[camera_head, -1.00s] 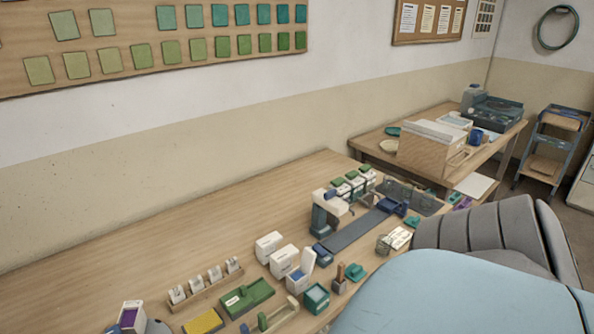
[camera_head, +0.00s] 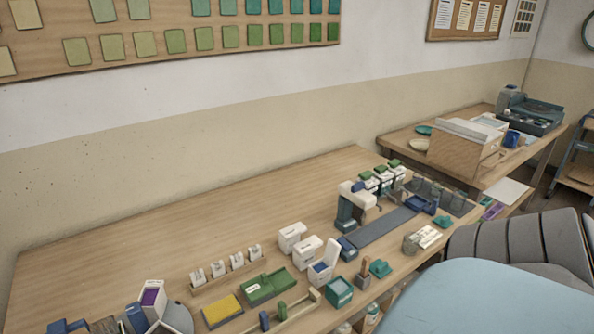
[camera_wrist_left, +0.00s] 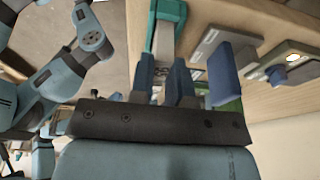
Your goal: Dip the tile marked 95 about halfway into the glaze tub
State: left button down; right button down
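Several white tiles (camera_head: 218,270) stand upright in a wooden rack on the long table in the head view. Their marks are too small to read, so I cannot tell which is 95. Several containers might be the glaze tub: a white tub with purple inside (camera_head: 152,298), an open white tub with blue inside (camera_head: 322,271) and a teal square tub (camera_head: 339,291). In the left wrist view the two blue fingers of my left gripper (camera_wrist_left: 162,80) stand a small gap apart, with no tile clearly between them. My right gripper is not in view.
A green tray (camera_head: 268,287) and a yellow pad (camera_head: 222,310) lie in front of the rack. White boxes (camera_head: 292,236) and a grey belt-like strip (camera_head: 380,228) stand to its right. The table's back left is bare. A second table (camera_head: 400,147) holds a wooden box.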

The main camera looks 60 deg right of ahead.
pick_arm(q)
jog(key=shift+s+d+r+p+v, duration=0.1)
jog(key=shift+d+p+v, duration=0.15)
jog(key=shift+p+v, duration=0.9)
jog(key=shift+s+d+r+p+v, duration=0.1)
jog(key=shift+d+p+v, duration=0.15)
jog(key=shift+p+v, duration=0.9)
jog(key=shift+s+d+p+v, duration=0.1)
jog(key=shift+d+p+v, duration=0.15)
jog(key=shift+p+v, duration=0.9)
jog(key=shift+d+r+p, duration=0.1)
jog(key=shift+r+p, duration=0.15)
jog(key=shift+p, duration=0.05)
